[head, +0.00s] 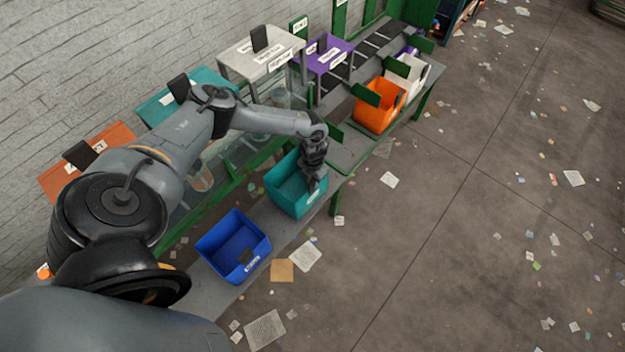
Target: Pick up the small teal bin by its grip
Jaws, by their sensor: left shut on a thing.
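The small teal bin (285,195) stands on the grey bench, right of the blue bin, in the middle of the head view. My left gripper (314,182) reaches down at the bin's right side and is shut on it. The fingertips and the bin's grip are partly hidden by the gripper itself. I cannot tell whether the bin is lifted off the bench. My right gripper is not in view.
A blue bin (233,243) stands left of the teal bin on the bench (262,226). Orange (376,117) and white (419,72) bins stand further back. Large lidded containers, including a white-topped one (262,52), line the wall. Paper scraps litter the open floor.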

